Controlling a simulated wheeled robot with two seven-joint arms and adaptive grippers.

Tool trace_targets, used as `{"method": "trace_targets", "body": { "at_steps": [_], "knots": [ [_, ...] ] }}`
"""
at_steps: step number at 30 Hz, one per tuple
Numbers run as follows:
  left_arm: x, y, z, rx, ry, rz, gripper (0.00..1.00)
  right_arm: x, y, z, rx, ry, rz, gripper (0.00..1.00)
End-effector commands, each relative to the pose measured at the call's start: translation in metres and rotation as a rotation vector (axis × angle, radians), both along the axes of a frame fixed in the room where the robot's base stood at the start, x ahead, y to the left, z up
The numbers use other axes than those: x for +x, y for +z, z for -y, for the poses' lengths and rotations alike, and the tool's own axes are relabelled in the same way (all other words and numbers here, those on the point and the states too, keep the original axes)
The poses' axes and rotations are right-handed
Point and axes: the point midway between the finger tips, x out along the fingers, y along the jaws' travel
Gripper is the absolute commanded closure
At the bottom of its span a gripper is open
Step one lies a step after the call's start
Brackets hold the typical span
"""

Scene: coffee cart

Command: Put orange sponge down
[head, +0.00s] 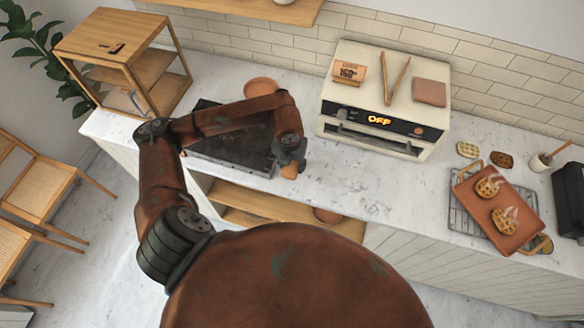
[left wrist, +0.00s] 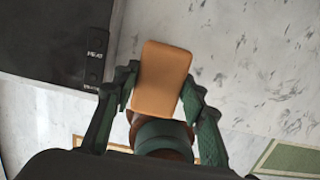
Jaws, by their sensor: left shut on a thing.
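My left gripper (head: 290,160) is over the front edge of the white marble counter (head: 340,195), beside a dark flat appliance (head: 230,150). It is shut on the orange sponge (head: 289,171), which shows just below the gripper in the head view. In the left wrist view the sponge (left wrist: 162,78) is a tan-orange block held between the two green fingers of the left gripper (left wrist: 160,105). Whether the sponge touches the counter cannot be told. My right gripper is not in view.
A toaster oven (head: 384,105) reading OFF stands at the back, with tongs (head: 397,78) and a brown block on top. A tray of waffles (head: 500,210) sits on a rack at right. A wooden cabinet (head: 125,60) stands at left. Bare counter lies between gripper and oven.

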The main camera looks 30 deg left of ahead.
Motion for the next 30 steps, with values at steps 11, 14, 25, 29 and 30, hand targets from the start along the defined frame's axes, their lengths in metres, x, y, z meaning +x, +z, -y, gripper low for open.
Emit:
{"method": "trace_targets", "body": {
  "at_steps": [11, 14, 25, 29, 30],
  "knots": [
    [0.007, -0.039, -0.002, 0.001, -0.001, -0.002, 0.84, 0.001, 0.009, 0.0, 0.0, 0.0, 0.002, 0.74],
    [0.008, -0.041, -0.002, 0.002, -0.002, -0.001, 0.84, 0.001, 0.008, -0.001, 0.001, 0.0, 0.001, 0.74],
    [0.007, -0.044, -0.002, 0.002, -0.001, -0.001, 0.54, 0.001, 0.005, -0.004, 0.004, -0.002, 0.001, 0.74],
    [0.007, -0.044, -0.002, 0.002, -0.001, -0.001, 0.45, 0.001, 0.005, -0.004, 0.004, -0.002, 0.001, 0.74],
    [0.007, -0.044, -0.002, 0.002, -0.001, -0.001, 0.44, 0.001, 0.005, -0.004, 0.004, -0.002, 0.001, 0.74]
  ]
}}
